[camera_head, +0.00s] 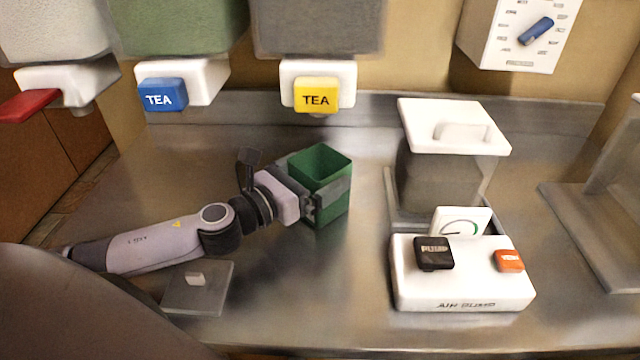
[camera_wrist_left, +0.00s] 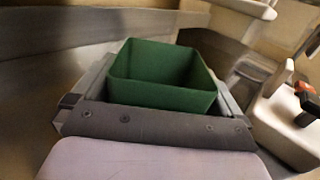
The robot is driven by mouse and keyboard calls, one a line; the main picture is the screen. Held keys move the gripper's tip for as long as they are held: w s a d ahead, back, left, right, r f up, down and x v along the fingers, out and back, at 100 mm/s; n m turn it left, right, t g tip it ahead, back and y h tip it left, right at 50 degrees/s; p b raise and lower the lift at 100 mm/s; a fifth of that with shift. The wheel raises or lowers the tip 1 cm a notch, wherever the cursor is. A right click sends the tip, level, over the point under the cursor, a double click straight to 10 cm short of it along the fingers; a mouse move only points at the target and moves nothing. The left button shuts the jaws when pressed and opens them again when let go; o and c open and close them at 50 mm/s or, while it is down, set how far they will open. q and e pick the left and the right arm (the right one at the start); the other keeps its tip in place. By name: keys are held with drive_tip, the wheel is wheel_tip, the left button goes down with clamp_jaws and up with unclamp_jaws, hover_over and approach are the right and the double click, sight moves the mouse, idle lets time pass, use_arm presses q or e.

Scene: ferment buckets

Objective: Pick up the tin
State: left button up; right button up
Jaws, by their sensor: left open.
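The tin is a green, square, open-topped box (camera_head: 328,172) standing upright on the metal counter, below and a little in front of the yellow TEA tap. It looks empty inside. My left gripper (camera_head: 328,205) is at the tin, with a finger along its near right side. In the left wrist view the tin (camera_wrist_left: 162,75) sits between the two open fingers, one on each side. I cannot tell whether the fingers touch its walls. My right gripper does not show in either view.
A white air pump (camera_head: 462,285) with black and orange buttons stands right of the tin. Behind it is a clear container with a white lid (camera_head: 453,124). Taps with blue (camera_head: 162,95) and yellow (camera_head: 316,95) TEA levers hang above.

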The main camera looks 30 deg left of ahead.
use_arm(q)
drive_tip(key=shift+x, duration=0.9)
drive_tip(key=c, duration=0.8)
drive_tip(key=shift+c, duration=0.2)
